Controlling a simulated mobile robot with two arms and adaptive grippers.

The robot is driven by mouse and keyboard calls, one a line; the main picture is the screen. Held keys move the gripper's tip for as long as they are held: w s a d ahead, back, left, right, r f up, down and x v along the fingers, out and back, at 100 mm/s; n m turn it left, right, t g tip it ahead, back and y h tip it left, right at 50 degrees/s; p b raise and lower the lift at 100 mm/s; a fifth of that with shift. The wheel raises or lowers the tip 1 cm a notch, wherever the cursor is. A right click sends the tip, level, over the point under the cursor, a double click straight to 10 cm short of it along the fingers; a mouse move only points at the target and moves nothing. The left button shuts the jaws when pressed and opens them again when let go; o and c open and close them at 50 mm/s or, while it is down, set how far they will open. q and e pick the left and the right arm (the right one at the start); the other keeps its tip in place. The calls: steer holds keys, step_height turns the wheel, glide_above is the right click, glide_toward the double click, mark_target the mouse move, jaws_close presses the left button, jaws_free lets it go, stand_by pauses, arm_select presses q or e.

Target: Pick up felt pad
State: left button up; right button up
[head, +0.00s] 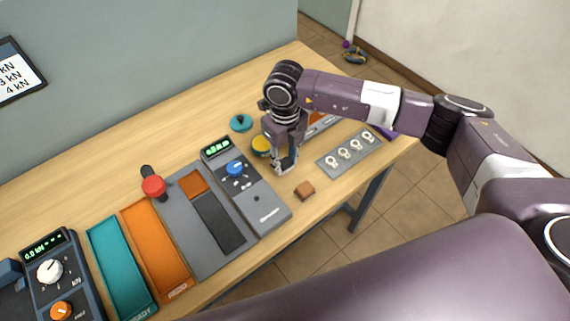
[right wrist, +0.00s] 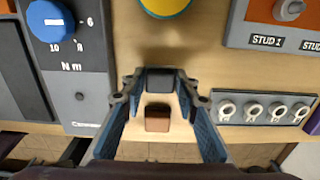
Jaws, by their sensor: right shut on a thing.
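My right gripper (head: 286,166) is just above the wooden table, right of the grey device with the blue knob. In the right wrist view, its fingertips (right wrist: 160,83) are shut on a small dark grey block (right wrist: 160,79), which looks like the felt pad. In the head view the held piece is mostly hidden by the fingers; I cannot tell whether it touches the table. A small brown block (head: 304,190) lies apart on the table near the front edge; it also shows in the right wrist view (right wrist: 157,119). My left gripper is not in view.
The blue-knob device (head: 262,206) stands close left of the gripper. A yellow-topped round object (head: 261,145) and a teal one (head: 241,122) are behind it. A grey plate with several rings (head: 342,166) lies to the right. Teal (head: 122,270) and orange (head: 158,255) trays lie left.

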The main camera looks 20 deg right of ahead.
mark_target(285, 161)
step_height(285, 161, up, 18)
steer(key=b, duration=0.4)
steer(key=shift+o, duration=0.6)
steer(key=shift+c, duration=1.3)
